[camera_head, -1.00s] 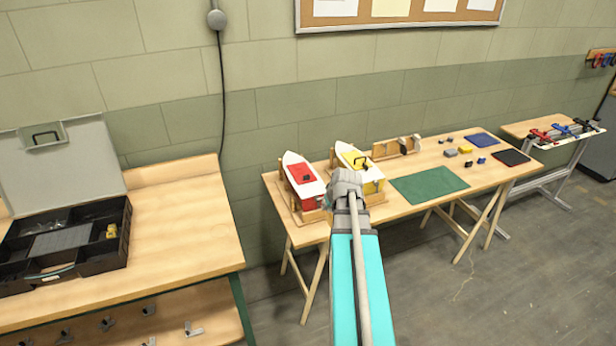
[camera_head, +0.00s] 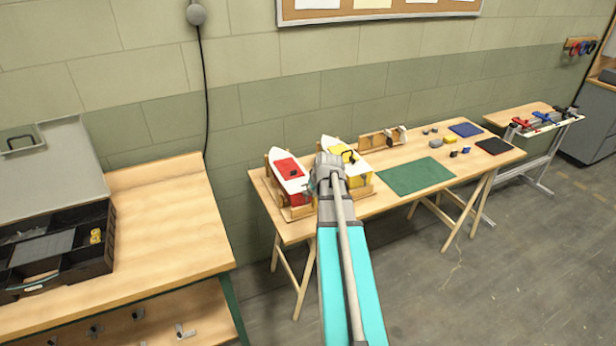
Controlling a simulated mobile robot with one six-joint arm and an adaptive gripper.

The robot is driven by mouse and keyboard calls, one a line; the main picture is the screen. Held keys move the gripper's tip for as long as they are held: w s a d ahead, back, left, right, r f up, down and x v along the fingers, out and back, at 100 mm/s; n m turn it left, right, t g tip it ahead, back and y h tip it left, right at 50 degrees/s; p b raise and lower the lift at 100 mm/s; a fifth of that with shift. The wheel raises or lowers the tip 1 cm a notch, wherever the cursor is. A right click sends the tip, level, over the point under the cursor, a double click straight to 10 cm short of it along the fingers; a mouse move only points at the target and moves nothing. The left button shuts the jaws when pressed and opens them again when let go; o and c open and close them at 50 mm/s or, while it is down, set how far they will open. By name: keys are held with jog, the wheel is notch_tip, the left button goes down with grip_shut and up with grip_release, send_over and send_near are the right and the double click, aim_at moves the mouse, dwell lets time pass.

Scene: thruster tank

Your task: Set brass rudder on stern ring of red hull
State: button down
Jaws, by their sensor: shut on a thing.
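The red hull (camera_head: 288,169), a white boat with a red deck panel, sits in a wooden cradle at the left end of the long table. Its stern faces me at the lower right; the stern ring cannot be made out. My gripper (camera_head: 318,184) is just right of this stern, between the red hull and the yellow hull. My wrist hides most of its fingers. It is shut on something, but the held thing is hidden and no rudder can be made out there. Whether it touches the hull cannot be told.
The yellow hull (camera_head: 343,152) stands close on the right, partly behind my wrist. A green mat (camera_head: 416,177), a wooden rack (camera_head: 380,138) and several small blocks lie farther right. A black compartment box (camera_head: 108,262) with a small yellow piece (camera_head: 96,236) is on the left bench.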

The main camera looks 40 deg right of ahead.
jog(key=w+d+f, duration=0.1)
jog(key=w+d, duration=0.4)
jog(key=w, duration=0.3)
jog(key=shift+w+b, duration=0.35)
jog(key=shift+f, duration=0.15)
jog(key=shift+f+b, duration=2.5)
jog(key=shift+b, duration=0.15)
jog(key=shift+f+b, duration=1.4)
jog(key=shift+f, duration=0.05)
dwell(2.5)
